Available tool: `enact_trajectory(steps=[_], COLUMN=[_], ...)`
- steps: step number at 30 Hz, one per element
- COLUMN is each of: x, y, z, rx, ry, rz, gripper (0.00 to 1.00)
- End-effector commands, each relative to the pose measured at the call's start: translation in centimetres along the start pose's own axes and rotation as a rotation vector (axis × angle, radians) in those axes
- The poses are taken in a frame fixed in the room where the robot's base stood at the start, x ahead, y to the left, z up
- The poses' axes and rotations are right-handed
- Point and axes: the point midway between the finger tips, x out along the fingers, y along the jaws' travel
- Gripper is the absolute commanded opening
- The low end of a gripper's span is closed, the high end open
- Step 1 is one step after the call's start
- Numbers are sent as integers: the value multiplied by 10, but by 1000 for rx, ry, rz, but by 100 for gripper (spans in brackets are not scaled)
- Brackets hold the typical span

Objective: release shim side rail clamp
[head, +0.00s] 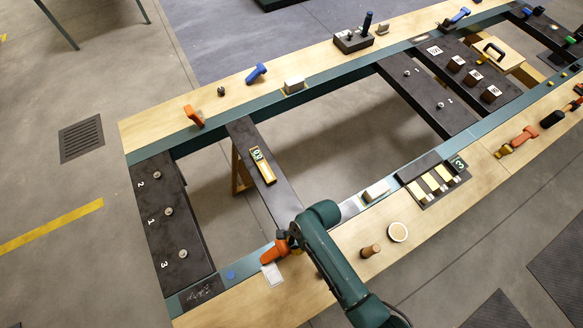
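An orange clamp lever (274,254) sits on the near rail at the end of the dark crossbar (275,195). My gripper (288,237) is right at this lever, at the end of my green arm. The gripper's fingers are small and partly hidden by the arm, so I cannot tell whether they are open or touching the lever. Several pale and yellow shim-like strips (433,181) lie in a dark tray on the same near rail, to the right. Another orange clamp lever (194,116) stands tilted on the far rail, at the crossbar's other end.
A yellow level-like block marked 03 (263,166) lies on the crossbar. A wooden peg (370,250), a round white-topped item (398,232) and a pale block (376,191) are right of my arm. A dark numbered plate (172,224) spans the left end.

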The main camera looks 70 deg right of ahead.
Motion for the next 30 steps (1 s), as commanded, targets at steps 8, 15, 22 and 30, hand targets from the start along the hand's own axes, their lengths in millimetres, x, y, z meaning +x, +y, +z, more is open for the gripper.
enact_trajectory(steps=[8, 15, 22, 30], x=[-25, -27, -25, -24], y=[-1, -2, -3, -3], z=[24, 45, 66, 86], rx=[5, 5, 9, 16], ry=[227, 456, 671, 797], rz=[-3, -3, -4, -3], gripper=[0, 0, 0, 0])
